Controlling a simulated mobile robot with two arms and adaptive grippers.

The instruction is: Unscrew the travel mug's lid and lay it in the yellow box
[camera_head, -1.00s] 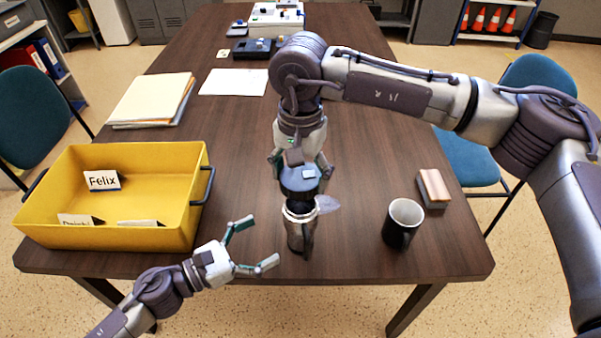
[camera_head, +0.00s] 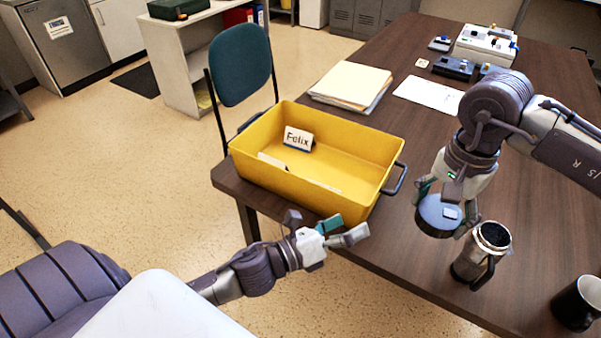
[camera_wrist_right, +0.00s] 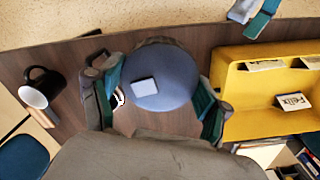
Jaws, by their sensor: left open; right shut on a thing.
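The travel mug (camera_head: 468,262) stands upright and open-topped on the table, with its dark inside showing. Its blue round lid (camera_head: 432,220) is off the mug, up and to the left of it. My right gripper (camera_head: 447,212) is shut on the lid, and the lid also fills the middle of the right wrist view (camera_wrist_right: 165,72). The yellow box (camera_head: 350,172) stands to the left of the lid on the table and holds name cards, one reading Felix (camera_head: 298,138). My left gripper (camera_head: 343,230) is open and empty at the box's front side.
A black mug (camera_head: 577,303) with a white inside stands at the right front. A stack of folders (camera_head: 351,85) and a paper sheet (camera_head: 428,94) lie behind the box. Devices (camera_head: 484,45) stand at the far end. Bare table separates box and travel mug.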

